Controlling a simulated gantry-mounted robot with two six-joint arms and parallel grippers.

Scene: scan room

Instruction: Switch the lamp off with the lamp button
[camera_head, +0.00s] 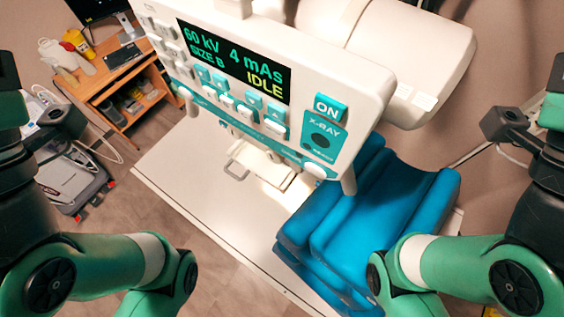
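The white X-ray control panel (350,75) hangs at the upper middle, tilted in the view. Its dark display (233,62) reads 60 kV, 4 mAs, SIZE B and IDLE. Several white and teal buttons (227,101) sit beside and below the display. At the right end are a teal ON button (329,107) and a teal X-RAY plate (322,140) with a dark round spot. I cannot tell which button is the lamp button; the small labels are unreadable. A bright patch of light falls on the table below the panel. Both my grippers are outside the view; only arm links show.
A white table (190,165) lies below the panel, with a blue cushion (370,225) at its right. A wooden desk (105,85) with bottles and a keyboard stands at the upper left, and a grey cart (75,180) at the left. A white housing (415,50) is behind the panel.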

